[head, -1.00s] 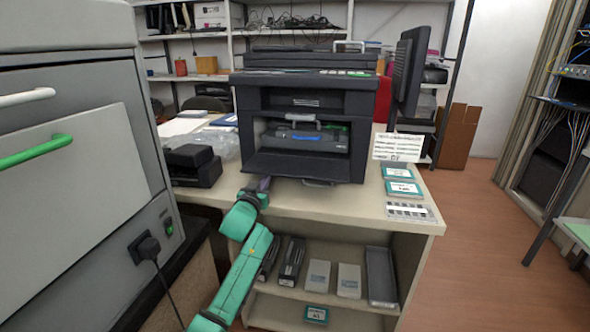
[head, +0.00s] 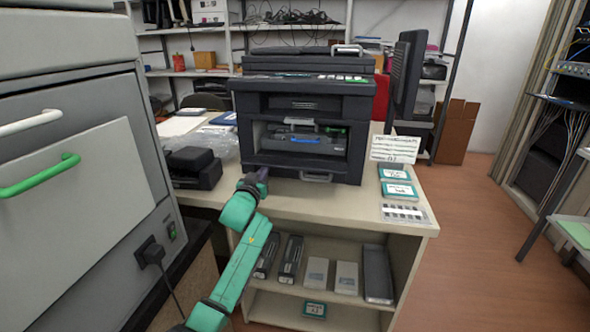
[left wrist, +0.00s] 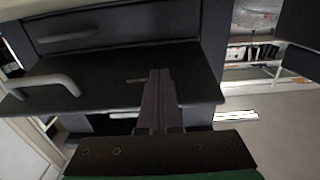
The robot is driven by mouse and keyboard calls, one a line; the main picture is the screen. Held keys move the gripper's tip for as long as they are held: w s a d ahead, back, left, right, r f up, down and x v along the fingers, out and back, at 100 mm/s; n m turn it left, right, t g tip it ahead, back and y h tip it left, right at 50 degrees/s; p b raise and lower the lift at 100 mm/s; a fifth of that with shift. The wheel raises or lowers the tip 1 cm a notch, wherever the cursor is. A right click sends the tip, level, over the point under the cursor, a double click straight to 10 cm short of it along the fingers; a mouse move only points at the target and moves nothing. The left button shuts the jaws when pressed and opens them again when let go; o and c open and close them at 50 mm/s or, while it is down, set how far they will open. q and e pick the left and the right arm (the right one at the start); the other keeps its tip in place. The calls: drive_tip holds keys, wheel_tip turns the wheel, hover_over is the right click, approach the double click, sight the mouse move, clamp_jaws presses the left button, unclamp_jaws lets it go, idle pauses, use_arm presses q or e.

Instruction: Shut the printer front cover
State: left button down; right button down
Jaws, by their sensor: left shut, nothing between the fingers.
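The black printer (head: 352,105) stands on the beige counter. Its front bay is open, and a dark cartridge (head: 304,140) with a grey handle and a blue stripe shows inside. The front cover (head: 285,164) is down below the bay, with a grey handle (head: 316,178) at its front edge; its exact angle is hard to tell. My left gripper (head: 260,175) is shut and empty at the cover's left front corner. In the left wrist view its closed fingers (left wrist: 157,80) overlap a dark panel (left wrist: 100,78); contact cannot be told. My right gripper is not in view.
A black device (head: 193,168) sits left of the printer. A monitor (head: 404,80), a paper sign (head: 396,148) and teal-labelled boxes (head: 396,180) stand on the right. Boxes and cartridges lie on the shelf (head: 320,295) below. A grey cabinet (head: 80,230) fills the left.

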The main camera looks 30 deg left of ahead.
sight(265, 162)
use_arm(q)
drive_tip(key=shift+r, duration=0.45)
drive_tip(key=shift+w+a+r+p, duration=0.1)
drive_tip(key=shift+w+r+p, duration=0.2)
drive_tip(key=shift+r+p, duration=0.3)
drive_tip(key=shift+w+a+r+p, duration=0.1)
drive_tip(key=shift+w+r+p, duration=0.25)
drive_tip(key=shift+r, duration=0.35)
drive_tip(key=shift+w+a+r+p, duration=0.15)
drive_tip(key=shift+w+r+p, duration=0.05)
drive_tip(key=shift+w+r, duration=0.3)
drive_tip(key=shift+w+a+r+p, duration=0.15)
drive_tip(key=shift+w+r, duration=0.25)
drive_tip(key=shift+r, duration=0.1)
